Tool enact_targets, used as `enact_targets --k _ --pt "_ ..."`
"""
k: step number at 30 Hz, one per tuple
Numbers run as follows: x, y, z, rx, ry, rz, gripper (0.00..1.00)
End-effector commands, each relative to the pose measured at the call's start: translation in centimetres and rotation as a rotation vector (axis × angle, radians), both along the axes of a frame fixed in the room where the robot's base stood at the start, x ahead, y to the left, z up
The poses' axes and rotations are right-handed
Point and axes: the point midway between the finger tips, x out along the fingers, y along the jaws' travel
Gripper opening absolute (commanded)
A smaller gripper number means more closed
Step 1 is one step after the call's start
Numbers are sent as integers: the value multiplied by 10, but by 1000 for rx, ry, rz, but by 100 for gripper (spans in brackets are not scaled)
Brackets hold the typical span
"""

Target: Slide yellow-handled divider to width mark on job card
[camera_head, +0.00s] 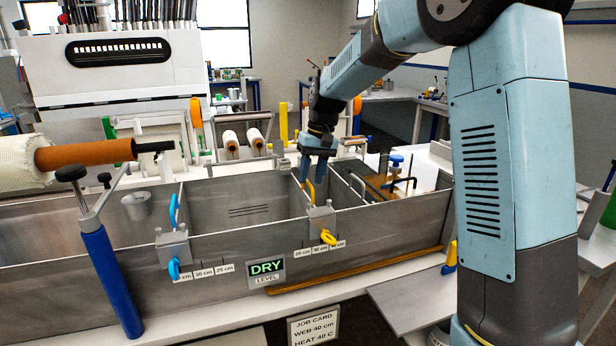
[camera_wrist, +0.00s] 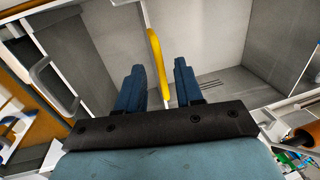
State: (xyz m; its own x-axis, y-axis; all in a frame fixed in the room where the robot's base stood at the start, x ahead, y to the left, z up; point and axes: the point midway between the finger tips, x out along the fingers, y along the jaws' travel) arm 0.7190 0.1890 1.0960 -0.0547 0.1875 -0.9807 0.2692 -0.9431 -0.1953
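The yellow-handled divider stands across the steel bath, its yellow handle (camera_head: 310,190) upright above a grey clamp block (camera_head: 321,218) on the front wall. A yellow lever (camera_head: 328,237) sits at the block, by a strip of cm marks (camera_head: 302,253) whose figures are hard to read. The job card (camera_head: 314,328) reads WEB 40 cm, HEAT 40 C. My gripper (camera_head: 317,168) points down over the handle. In the wrist view, my gripper (camera_wrist: 158,66) is open, with the yellow handle (camera_wrist: 157,60) between its fingers, nearer the left one; no contact is clear.
A blue-handled divider (camera_head: 173,212) stands further left, with its own scale (camera_head: 209,272). A sign (camera_head: 266,268) reads DRY LEVEL. A blue-gripped lever (camera_head: 109,275) and an orange-cored roll (camera_head: 85,153) stand at left. Wire handles (camera_head: 357,185) rise to the right of the yellow handle.

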Motion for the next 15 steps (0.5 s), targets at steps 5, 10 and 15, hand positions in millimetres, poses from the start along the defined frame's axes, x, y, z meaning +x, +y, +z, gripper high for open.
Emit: enact_targets --k 5,10,15 --pt "-1 1 -8 0 0 0 36" --pt "-1 2 -8 0 0 0 36" --pt "-1 1 -8 0 0 0 28"
